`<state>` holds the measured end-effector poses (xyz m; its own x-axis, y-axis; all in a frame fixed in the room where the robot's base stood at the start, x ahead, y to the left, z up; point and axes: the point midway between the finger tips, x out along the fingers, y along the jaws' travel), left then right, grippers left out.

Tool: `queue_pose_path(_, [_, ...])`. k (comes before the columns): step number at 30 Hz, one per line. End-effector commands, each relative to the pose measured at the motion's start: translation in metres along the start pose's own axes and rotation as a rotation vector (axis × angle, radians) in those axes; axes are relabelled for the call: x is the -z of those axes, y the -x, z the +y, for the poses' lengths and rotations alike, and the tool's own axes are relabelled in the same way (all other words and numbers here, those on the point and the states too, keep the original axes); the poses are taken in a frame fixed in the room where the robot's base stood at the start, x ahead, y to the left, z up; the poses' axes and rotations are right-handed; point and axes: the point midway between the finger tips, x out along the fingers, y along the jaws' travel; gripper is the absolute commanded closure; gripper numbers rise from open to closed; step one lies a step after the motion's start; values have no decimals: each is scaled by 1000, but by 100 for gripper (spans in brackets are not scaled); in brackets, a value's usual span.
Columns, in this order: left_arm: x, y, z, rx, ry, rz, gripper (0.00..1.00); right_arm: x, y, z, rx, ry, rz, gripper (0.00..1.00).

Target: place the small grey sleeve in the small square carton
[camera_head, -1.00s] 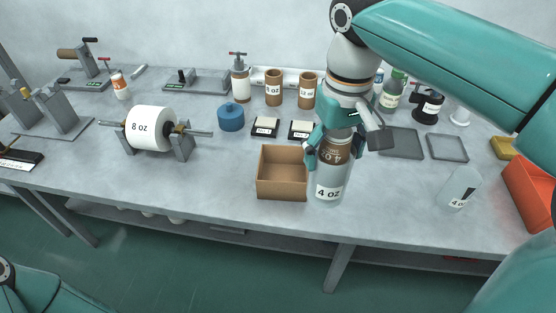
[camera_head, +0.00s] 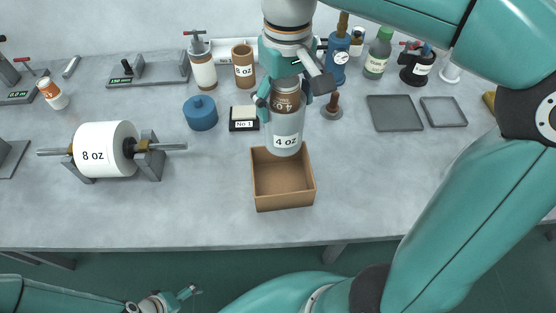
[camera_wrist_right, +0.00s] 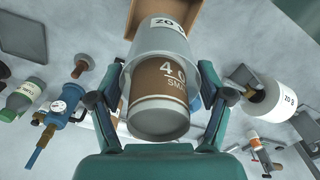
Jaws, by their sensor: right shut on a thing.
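The small grey sleeve (camera_head: 286,142), marked 4 oz, hangs upright from my right gripper (camera_head: 285,102). A brown cup-like piece (camera_head: 287,100) marked 4 oz small sits in its upper end. In the right wrist view the fingers (camera_wrist_right: 160,112) are shut around this pair, and the grey sleeve (camera_wrist_right: 168,38) surrounds the brown piece's far part. The small square carton (camera_head: 284,202) is open and looks empty. The sleeve's lower end overlaps its far rim in the head view; the height between them is unclear. My left gripper (camera_head: 180,300) is low, off the table's front edge, its jaws unclear.
An 8 oz roll (camera_head: 105,150) on a stand is left of the carton. Grey trays (camera_head: 395,113) lie to the right. The table's front is clear.

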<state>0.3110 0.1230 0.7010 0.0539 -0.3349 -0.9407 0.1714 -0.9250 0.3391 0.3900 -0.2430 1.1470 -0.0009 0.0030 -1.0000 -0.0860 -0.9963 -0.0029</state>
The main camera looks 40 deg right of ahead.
Motion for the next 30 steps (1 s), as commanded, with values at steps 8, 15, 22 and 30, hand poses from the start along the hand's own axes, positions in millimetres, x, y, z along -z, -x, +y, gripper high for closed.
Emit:
queue_pose_path(8, [0,-5,-2,0,0,0,0,2,-77,-4,-2,13,-9,72])
queue_pose_path(15, [0,-5,-2,0,0,0,0,3,-123,-6,-1,17,-5,72])
queue_pose_path(22, [0,-6,-2,0,0,0,0,4,-140,-6,-1,18,-4,72])
queue_pose_path(30, [0,-6,-2,0,0,0,0,4,-173,-6,0,17,-3,72])
